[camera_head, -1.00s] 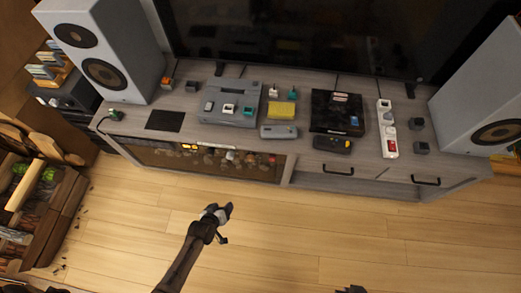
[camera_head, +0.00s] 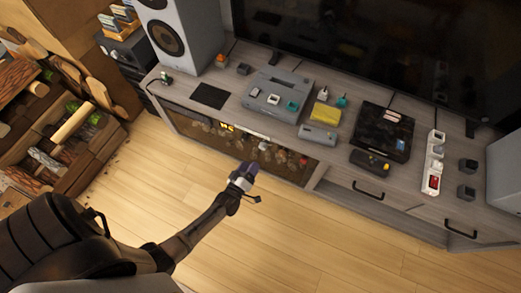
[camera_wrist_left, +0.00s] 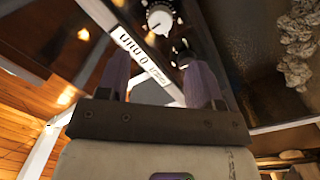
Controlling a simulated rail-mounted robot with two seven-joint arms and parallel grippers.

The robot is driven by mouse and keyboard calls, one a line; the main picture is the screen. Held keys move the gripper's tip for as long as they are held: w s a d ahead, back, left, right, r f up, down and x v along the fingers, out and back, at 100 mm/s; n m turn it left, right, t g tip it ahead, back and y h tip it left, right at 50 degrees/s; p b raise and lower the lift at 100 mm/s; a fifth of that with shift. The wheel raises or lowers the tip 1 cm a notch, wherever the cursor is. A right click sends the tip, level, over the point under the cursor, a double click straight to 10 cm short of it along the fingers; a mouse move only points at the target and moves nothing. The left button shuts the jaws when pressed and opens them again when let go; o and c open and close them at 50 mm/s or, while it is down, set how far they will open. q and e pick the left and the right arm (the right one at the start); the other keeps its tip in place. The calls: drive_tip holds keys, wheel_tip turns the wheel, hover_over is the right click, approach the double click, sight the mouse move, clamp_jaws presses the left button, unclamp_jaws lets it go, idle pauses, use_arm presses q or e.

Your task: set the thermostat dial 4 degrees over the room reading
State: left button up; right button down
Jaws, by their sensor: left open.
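A round silver-white knob with a pointer (camera_wrist_left: 160,18), which looks like the dial, shows at the top of the left wrist view on a dark panel. A white strip with dark, partly unreadable characters (camera_wrist_left: 146,62) runs diagonally below it. My left gripper (camera_wrist_left: 158,75) is open and empty, its two purple-grey fingers pointing toward the panel, the knob beyond and between their lines. In the head view my left gripper (camera_head: 250,170) is in front of the glass-fronted cabinet (camera_head: 205,133). I cannot read a temperature. My right gripper is not in view.
The cabinet top holds a grey console (camera_head: 278,92), a black console (camera_head: 382,130), a power strip (camera_head: 433,165) and a speaker (camera_head: 178,30). A firewood pile (camera_head: 60,130) stands at the left. The wooden floor (camera_head: 330,240) in front is clear.

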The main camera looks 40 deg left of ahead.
sight(261, 148)
use_arm(q)
drive_tip(key=b+x, duration=0.3)
drive_tip(key=x, duration=0.5)
drive_tip(key=shift+f, duration=0.15)
drive_tip(key=shift+w+a, duration=0.15)
drive_tip(key=shift+w, duration=0.35)
drive_tip(key=shift+c, duration=0.4)
drive_tip(key=c, duration=0.8)
drive_tip(key=shift+c, duration=0.2)
